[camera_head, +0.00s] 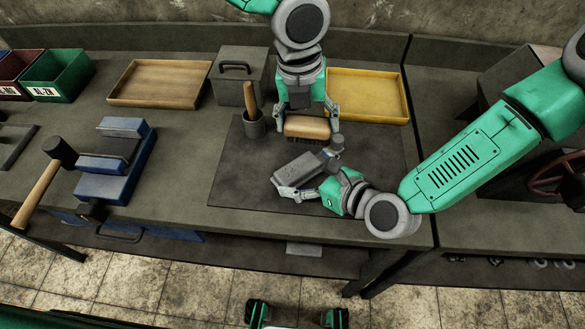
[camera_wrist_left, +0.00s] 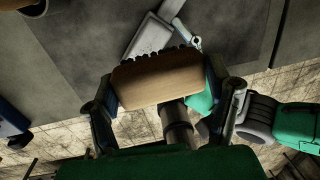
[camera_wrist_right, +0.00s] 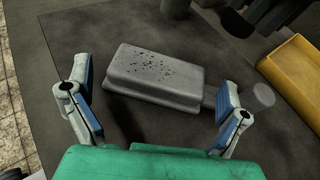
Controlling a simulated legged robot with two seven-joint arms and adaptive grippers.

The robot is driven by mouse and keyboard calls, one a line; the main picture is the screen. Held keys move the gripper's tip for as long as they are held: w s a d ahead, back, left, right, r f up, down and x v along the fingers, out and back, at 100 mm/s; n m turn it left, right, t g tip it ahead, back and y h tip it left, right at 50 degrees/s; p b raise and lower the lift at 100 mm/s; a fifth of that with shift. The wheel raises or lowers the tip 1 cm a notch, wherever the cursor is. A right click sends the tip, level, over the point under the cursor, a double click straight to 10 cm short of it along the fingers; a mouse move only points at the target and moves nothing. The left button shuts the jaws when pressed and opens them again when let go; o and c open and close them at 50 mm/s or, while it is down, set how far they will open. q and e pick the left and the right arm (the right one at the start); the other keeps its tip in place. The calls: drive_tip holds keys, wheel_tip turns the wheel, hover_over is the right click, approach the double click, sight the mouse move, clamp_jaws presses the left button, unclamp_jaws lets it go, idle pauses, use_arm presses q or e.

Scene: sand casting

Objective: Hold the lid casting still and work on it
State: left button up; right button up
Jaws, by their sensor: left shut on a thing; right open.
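The lid casting (camera_head: 300,168) is a grey block lying on the dark mat (camera_head: 240,180). Its top has dark specks in the right wrist view (camera_wrist_right: 155,72). A short round stub (camera_wrist_right: 262,95) joins its right end by a narrow neck. My right gripper (camera_wrist_right: 155,108) is open, its fingers apart near the casting's two ends; contact cannot be told. My left gripper (camera_head: 306,121) is shut on a brush (camera_wrist_left: 158,82) with a wooden back and dark bristles. In the head view the brush (camera_head: 306,129) is just behind the casting, bristles down. Part of the casting also shows in the left wrist view (camera_wrist_left: 148,38).
A cup with a wooden-handled tool (camera_head: 254,127) stands left of the brush. A grey lidded box (camera_head: 238,90), a wooden tray (camera_head: 160,82) and a yellow tray (camera_head: 368,95) stand behind. A blue vise (camera_head: 118,170) and a hammer (camera_head: 45,180) are at left. The mat's front left is clear.

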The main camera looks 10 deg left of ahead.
drive_tip(key=shift+o, duration=0.3)
drive_tip(key=shift+v, duration=4.05)
drive_tip(key=shift+f, duration=0.1)
